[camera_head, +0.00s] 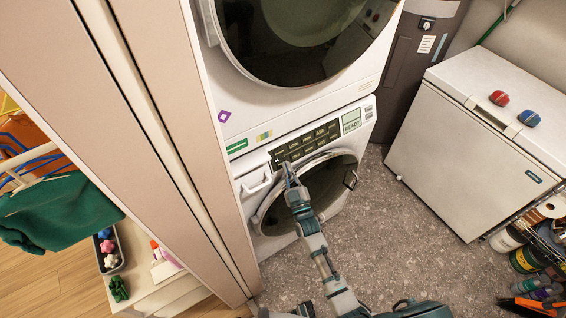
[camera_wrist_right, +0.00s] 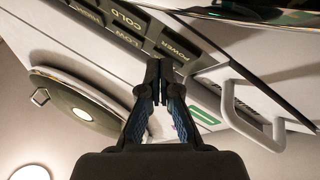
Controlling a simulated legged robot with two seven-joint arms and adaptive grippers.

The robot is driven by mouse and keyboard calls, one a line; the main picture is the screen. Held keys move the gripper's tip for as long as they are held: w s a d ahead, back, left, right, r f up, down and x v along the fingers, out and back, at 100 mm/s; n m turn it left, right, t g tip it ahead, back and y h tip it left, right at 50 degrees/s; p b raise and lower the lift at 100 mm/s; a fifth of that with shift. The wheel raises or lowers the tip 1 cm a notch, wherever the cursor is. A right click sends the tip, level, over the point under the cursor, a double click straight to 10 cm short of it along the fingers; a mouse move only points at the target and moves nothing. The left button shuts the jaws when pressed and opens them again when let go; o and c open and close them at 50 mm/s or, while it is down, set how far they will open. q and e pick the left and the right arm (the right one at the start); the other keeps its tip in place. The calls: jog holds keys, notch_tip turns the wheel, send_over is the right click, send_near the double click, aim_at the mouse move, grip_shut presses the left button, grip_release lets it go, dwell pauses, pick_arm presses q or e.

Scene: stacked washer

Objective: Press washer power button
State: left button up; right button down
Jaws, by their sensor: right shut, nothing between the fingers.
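The washer (camera_head: 249,200) is the lower white machine of a stack, with a dark control panel (camera_head: 308,143) along its top. In the wrist view, the panel's buttons appear upside down, and the power button (camera_wrist_right: 172,48) is at the end nearest the drawer handle. My right gripper (camera_head: 287,168) is shut and empty, its tips just in front of the panel's left end. In the wrist view my right gripper (camera_wrist_right: 157,66) has its tips overlapping the edge of the power button; I cannot tell whether they touch it. My left gripper is not seen.
The upper machine (camera_head: 290,105) sits right above the panel. A drawer handle (camera_wrist_right: 235,108) sticks out beside the gripper. The washer's round door (camera_head: 320,185) is below. A white chest freezer (camera_head: 460,150) stands at right; speckled floor is open between.

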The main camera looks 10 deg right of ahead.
jog(key=shift+a, duration=0.15)
jog(key=shift+s+r, duration=0.1)
jog(key=s+p, duration=0.1)
jog(key=s+d+r+p, duration=0.1)
jog(key=s+p, duration=0.1)
jog(key=s+d+r+p, duration=0.1)
jog(key=s, duration=0.1)
jog(key=shift+p, duration=0.4)
